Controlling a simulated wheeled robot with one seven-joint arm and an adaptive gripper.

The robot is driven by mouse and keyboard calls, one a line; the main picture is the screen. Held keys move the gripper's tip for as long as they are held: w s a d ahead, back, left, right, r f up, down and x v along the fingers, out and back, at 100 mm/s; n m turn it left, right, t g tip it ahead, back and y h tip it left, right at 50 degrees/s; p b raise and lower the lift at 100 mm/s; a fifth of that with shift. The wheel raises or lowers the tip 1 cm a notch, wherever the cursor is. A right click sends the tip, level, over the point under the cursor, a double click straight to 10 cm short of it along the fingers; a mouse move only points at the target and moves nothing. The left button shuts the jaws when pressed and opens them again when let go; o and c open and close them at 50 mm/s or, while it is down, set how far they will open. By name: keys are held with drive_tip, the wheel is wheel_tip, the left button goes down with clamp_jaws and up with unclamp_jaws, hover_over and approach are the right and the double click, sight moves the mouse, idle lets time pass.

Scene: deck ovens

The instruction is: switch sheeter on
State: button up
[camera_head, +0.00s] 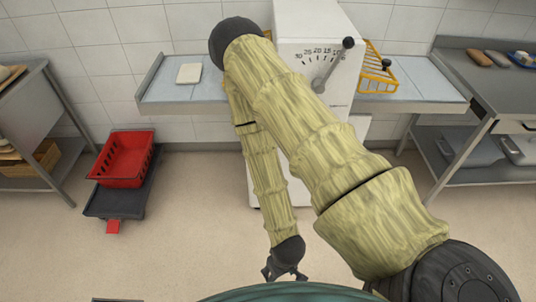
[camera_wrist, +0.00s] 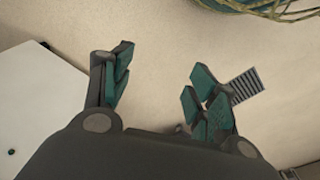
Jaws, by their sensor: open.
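The sheeter (camera_head: 300,30) is a white machine at the back centre, with a numbered dial and a lever (camera_head: 335,65) with a black knob on its front. Feed tables (camera_head: 200,92) extend from both sides. My arm hides much of its front and base; I cannot make out a power switch in the head view. My gripper (camera_head: 284,272) hangs low in front of it, apart from it. In the wrist view my gripper (camera_wrist: 162,72) is open and empty over bare floor. A white panel (camera_wrist: 50,100) with a small dark green dot (camera_wrist: 11,152) is at left, possibly the sheeter's body.
A yellow wire guard (camera_head: 377,72) stands on the right feed table. A red crate (camera_head: 124,160) sits on a dark low trolley (camera_head: 112,202) at left. Steel benches (camera_head: 480,95) flank the sides. A floor grate (camera_wrist: 246,86) shows in the wrist view. Floor between is clear.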

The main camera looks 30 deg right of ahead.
drive_tip(key=w+d+f+t+b, duration=0.2)
drive_tip(key=w+f+t+b, duration=0.1)
drive_tip(key=w+b, duration=0.4)
drive_tip(key=w+d+f+m+t+b, duration=0.1)
drive_tip(key=w+f+t+b, duration=0.3)
drive_tip(key=w, duration=0.6)
drive_tip(key=w+d+f+t+b, duration=0.1)
drive_tip(key=w+d+f+b, duration=0.15)
drive_tip(key=w+b, duration=0.5)
drive_tip(key=w+d+r+m+t+h+b, duration=0.1)
drive_tip(key=w+d+m+t+h+b, duration=0.1)
drive_tip(key=w+d+b, duration=0.9)
drive_tip(key=w+d+r+m+t+h+b, duration=0.2)
drive_tip(key=w+d+t+h+b, duration=0.2)
drive_tip(key=w+d+h+b, duration=0.3)
drive_tip(key=w+d+b, duration=0.4)
drive_tip(key=w+b, duration=0.1)
drive_tip(key=w, duration=0.1)
drive_tip(key=shift+w+r+m+b, duration=0.2)
drive_tip(key=shift+w+m+b, duration=0.15)
drive_tip(key=shift+m, duration=0.05)
drive_tip(key=shift+d, duration=0.1)
drive_tip(key=c, duration=1.1)
